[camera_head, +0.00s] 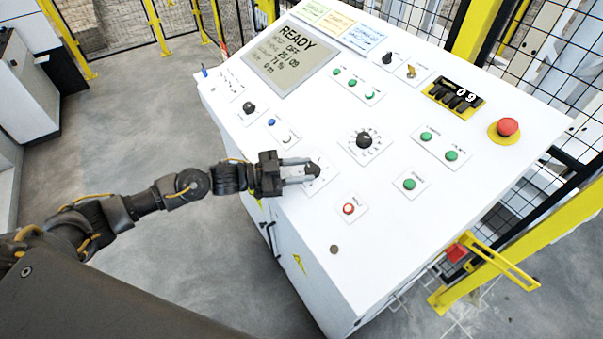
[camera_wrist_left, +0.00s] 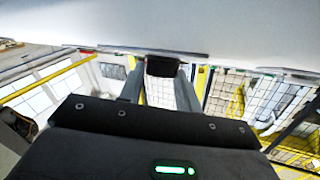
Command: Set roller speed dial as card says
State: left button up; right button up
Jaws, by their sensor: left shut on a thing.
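My left gripper (camera_head: 314,169) reaches in from the left over the white sloping control panel (camera_head: 300,215). It is shut on a black dial knob (camera_wrist_left: 162,67), which shows between the two fingertips in the left wrist view. Three cards lie along the panel's top edge: green (camera_head: 313,10), orange (camera_head: 336,24) and blue (camera_head: 362,38). Their writing is too small to read. My right gripper is not in view.
A larger black dial (camera_head: 364,140) with scale marks is right of the gripper. A red-ringed button (camera_head: 349,208) and a green button (camera_head: 409,184) are nearby. A display (camera_head: 290,55) reads READY. A red emergency button (camera_head: 507,127) is far right. Yellow-posted fencing stands behind.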

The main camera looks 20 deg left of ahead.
pick_arm(q)
jog(key=o, duration=1)
jog(key=shift+c, duration=0.2)
jog(key=shift+a+f, duration=0.1)
jog(key=shift+a, duration=0.15)
jog(key=b+v, duration=0.4)
jog(key=v, duration=0.6)
jog(key=shift+s, duration=0.15)
jog(key=shift+a, duration=0.15)
